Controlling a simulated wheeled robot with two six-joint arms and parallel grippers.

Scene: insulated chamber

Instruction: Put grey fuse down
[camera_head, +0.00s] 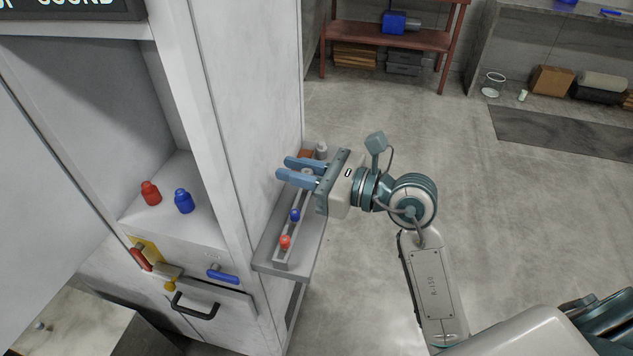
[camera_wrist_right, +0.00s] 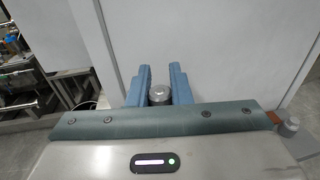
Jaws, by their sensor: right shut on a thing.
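My right gripper (camera_head: 284,168) is over the narrow side shelf (camera_head: 276,256) on the cabinet's right wall. In the right wrist view its two blue fingers (camera_wrist_right: 160,80) are shut on the grey fuse (camera_wrist_right: 160,93), whose round metallic top shows between them. In the head view the fingers largely hide this fuse. I cannot tell whether the grey fuse touches the rack. My left gripper is out of view.
A red piece (camera_head: 151,193) and a blue piece (camera_head: 183,201) stand in the cabinet recess. A small grey cylinder (camera_head: 321,150) and a brown block (camera_head: 306,154) are at the shelf's far end. The cabinet wall (camera_head: 240,100) is close beside the fingers. Open floor lies to the right.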

